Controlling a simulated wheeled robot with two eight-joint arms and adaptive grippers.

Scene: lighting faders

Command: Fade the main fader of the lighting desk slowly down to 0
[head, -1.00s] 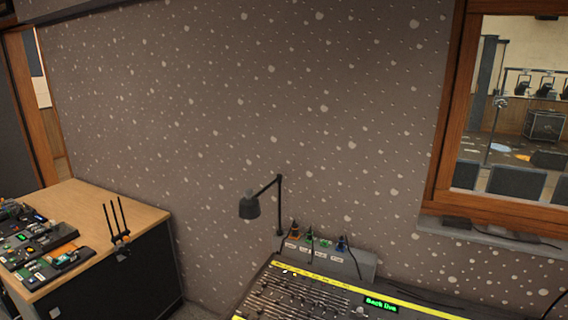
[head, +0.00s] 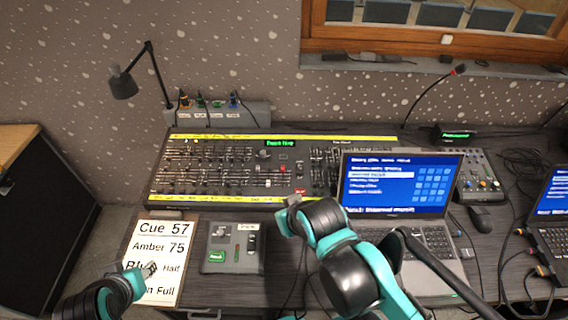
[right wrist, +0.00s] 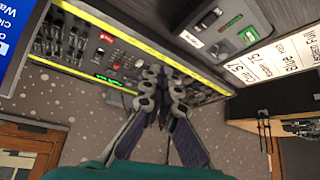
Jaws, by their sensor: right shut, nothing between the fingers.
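The lighting desk (head: 222,180) is a long dark console with rows of faders, yellow strips and a green display. It also shows upside down in the right wrist view (right wrist: 138,52). A small red control (head: 283,168) stands right of the fader rows; I cannot tell whether it is the main fader. My right gripper (head: 292,202) is in front of the desk's near edge. In the right wrist view its fingertips (right wrist: 163,76) are together and empty, overlapping the desk. My left gripper (head: 149,268) is low at the left over the cue sheet; its jaw opening is unclear.
The cue sheet (head: 165,240) and a small control box (head: 232,262) lie in front of the desk. A laptop (head: 400,185) stands at the right, partly behind my right arm. A desk lamp (head: 124,84) and gooseneck microphone (head: 457,70) rise behind.

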